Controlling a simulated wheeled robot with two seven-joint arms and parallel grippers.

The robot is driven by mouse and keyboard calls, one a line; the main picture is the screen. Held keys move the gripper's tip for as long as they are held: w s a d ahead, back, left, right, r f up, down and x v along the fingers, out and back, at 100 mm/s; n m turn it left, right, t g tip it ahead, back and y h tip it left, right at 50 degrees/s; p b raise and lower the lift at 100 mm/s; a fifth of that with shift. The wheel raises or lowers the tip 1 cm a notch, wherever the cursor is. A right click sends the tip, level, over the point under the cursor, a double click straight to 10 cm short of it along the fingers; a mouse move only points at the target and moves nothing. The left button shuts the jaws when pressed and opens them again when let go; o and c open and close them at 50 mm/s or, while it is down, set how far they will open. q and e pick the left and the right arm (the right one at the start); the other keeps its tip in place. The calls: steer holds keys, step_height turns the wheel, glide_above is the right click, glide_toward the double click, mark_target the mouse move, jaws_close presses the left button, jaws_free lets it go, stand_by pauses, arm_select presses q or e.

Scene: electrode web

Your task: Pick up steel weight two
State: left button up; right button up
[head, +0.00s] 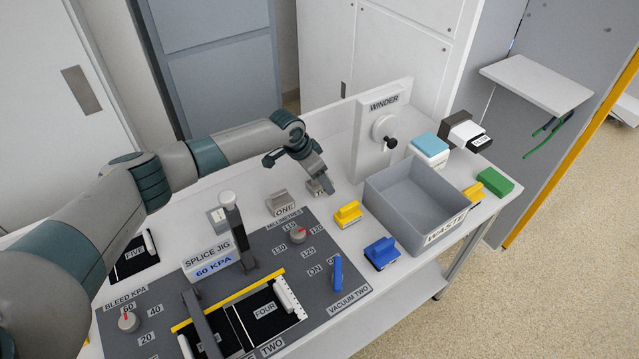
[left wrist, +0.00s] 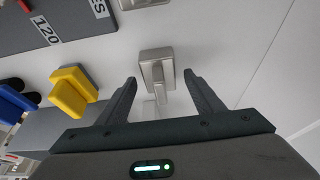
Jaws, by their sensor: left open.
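Steel weight two (head: 313,187) is a small grey metal block with a raised handle, standing on the white table, partly hidden by my left gripper (head: 323,184) in the head view. In the left wrist view the weight (left wrist: 155,56) lies just ahead of the fingertips, with its handle in line with the gap of my left gripper (left wrist: 160,79). The jaws are open and empty, one finger to either side of the handle. Steel weight one (head: 279,202), a similar block labelled ONE, stands to the left of it. My right gripper is not in view.
A yellow-handled block (head: 347,214) and a blue-handled block (head: 381,253) stand to the right and nearer. A grey waste bin (head: 440,238) and the winder (head: 383,120) are right of the gripper.

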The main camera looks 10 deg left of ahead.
arm_select(q)
steer(key=c, duration=1.5)
steer(key=shift+r, duration=0.1)
step_height(320, 180, up, 8)
steer(key=b, duration=0.3)
steer(key=shift+r, duration=0.95)
